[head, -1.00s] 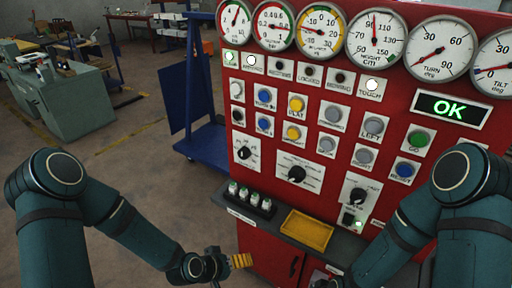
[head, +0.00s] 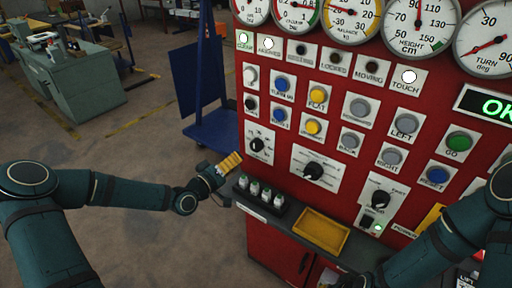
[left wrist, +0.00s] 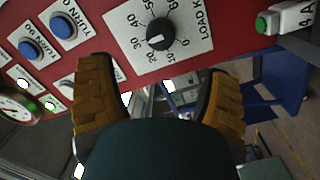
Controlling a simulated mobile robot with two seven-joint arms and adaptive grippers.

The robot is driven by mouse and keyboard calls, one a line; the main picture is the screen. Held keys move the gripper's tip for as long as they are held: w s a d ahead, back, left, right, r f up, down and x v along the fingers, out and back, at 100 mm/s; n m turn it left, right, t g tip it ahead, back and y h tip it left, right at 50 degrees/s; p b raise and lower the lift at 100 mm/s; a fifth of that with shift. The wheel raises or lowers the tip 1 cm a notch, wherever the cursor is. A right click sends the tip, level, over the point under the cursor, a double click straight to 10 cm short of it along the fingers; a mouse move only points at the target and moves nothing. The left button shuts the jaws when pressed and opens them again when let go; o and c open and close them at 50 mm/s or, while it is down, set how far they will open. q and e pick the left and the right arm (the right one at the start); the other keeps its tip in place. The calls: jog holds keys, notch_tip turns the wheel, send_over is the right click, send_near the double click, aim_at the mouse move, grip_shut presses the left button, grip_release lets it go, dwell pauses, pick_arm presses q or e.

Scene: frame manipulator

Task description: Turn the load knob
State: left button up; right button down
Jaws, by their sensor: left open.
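The load knob (head: 257,144) is a black rotary knob on a white scale plate, low on the left of the red panel. In the left wrist view the knob (left wrist: 160,36) sits on its numbered plate marked LOAD, ahead of the fingers. My left gripper (head: 230,162) is just left of and below the knob in the head view. Its two yellow ribbed fingers (left wrist: 158,70) are spread with nothing between them, apart from the knob. My right arm comes in at the lower right; its fingers do not show.
Blue buttons (head: 281,84) and other buttons sit above the knob. A small rack of green-topped pieces (head: 262,193) stands on the ledge below it, beside a yellow tray (head: 321,232). A blue cart (head: 212,130) stands left of the panel.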

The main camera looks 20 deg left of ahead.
aim_at(254, 148)
pick_arm(q)
jog(key=x, duration=1)
jog(key=shift+w+d+f, duration=0.1)
jog(key=shift+w, duration=0.1)
jog(key=shift+c, duration=0.3)
jog(key=c, duration=1.2)
